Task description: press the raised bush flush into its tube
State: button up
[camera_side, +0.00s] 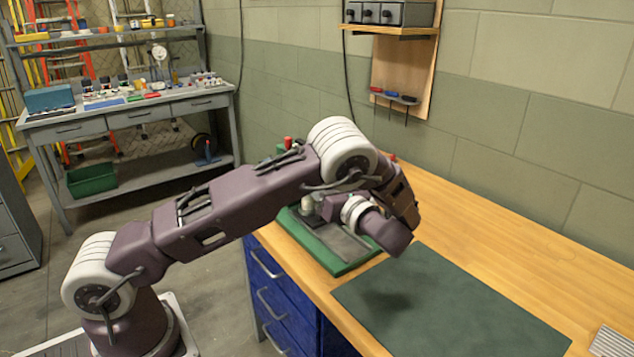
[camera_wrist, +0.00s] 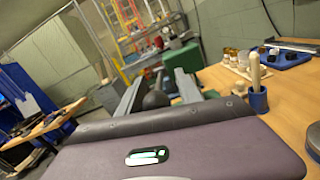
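In the wrist view my gripper (camera_wrist: 158,77) shows two grey fingers held apart. A dark rounded piece (camera_wrist: 155,98) shows between them, and I cannot tell whether it touches either finger. In the side view my arm and wrist hang over a green fixture (camera_side: 345,262) with a grey plate on the bench. A pale upright piece (camera_side: 307,203) stands on the fixture just left of my wrist. My fingertips are hidden there. I cannot make out the raised bush or its tube in either view.
A dark green mat (camera_side: 450,305) lies clear in front of the fixture. In the wrist view a pale-handled tool stands in a blue holder (camera_wrist: 258,103), near several small jars (camera_wrist: 237,58) and a blue tray (camera_wrist: 286,58). A wall (camera_side: 560,150) runs behind the bench.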

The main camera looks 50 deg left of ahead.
jog(key=d, duration=0.7)
jog(key=shift+s+f, duration=0.1)
